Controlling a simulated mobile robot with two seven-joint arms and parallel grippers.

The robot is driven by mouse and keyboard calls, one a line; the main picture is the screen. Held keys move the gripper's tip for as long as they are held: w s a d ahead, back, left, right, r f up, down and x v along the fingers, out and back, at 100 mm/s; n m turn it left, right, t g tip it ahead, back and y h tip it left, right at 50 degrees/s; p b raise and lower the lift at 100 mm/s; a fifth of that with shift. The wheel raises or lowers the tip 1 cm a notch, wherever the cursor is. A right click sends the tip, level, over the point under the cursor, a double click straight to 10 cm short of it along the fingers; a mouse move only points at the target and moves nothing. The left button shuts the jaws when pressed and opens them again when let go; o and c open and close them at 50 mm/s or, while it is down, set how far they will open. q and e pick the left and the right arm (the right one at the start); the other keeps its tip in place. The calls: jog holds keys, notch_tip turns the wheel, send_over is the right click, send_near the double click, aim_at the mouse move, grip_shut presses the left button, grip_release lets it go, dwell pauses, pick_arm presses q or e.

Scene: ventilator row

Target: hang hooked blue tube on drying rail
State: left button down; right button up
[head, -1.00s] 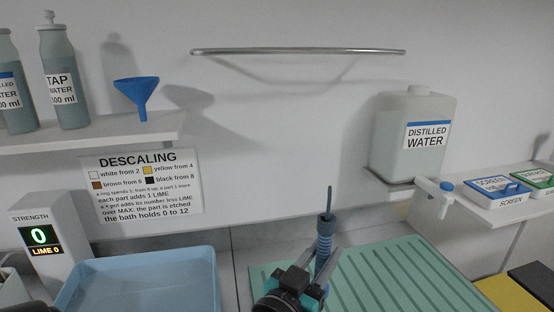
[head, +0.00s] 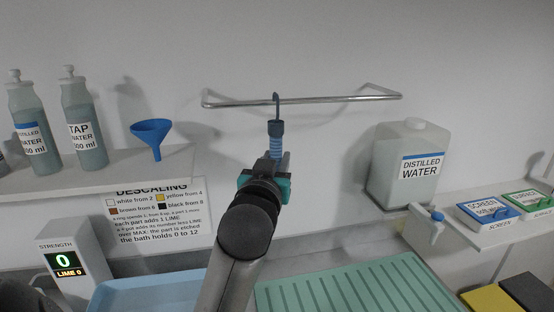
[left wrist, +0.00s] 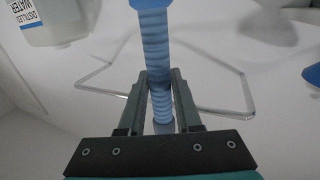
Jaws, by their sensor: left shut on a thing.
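The blue corrugated tube (head: 276,146) stands upright with a dark cap and a thin dark hook (head: 277,103) at its top. My left gripper (head: 271,163) is shut on the tube; the left wrist view shows the tube (left wrist: 154,45) between both fingers (left wrist: 159,88). The metal drying rail (head: 325,100) is fixed to the back wall. The hook overlaps the left-middle part of the rail in the head view; I cannot tell whether it is over the bar or in front of it. The rail also shows in the left wrist view (left wrist: 245,92). My right gripper is not in view.
A distilled water canister (head: 411,180) stands right of the tube on a shelf. A blue funnel (head: 151,133) and bottles (head: 83,135) stand on the left shelf. A green ribbed mat (head: 350,293) and blue tray (head: 140,296) lie below. The wall around the rail is clear.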

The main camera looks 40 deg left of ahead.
pick_arm(q)
jog(key=shift+w+a+b, duration=0.25)
jog(key=shift+w+a, duration=0.4)
jog(key=shift+a, duration=0.2)
jog(key=shift+w+a+b, duration=0.2)
jog(key=shift+w+a, duration=0.45)
jog(key=shift+a, duration=0.2)
jog(key=shift+w+a+f+b, duration=0.45)
jog(key=shift+w+a+b, duration=0.15)
jog(key=shift+a, duration=0.1)
jog(key=shift+w+a+f+b, duration=0.45)
jog(key=shift+w+a, duration=0.1)
jog(key=shift+a, duration=0.15)
jog(key=c, duration=0.5)
grip_release()
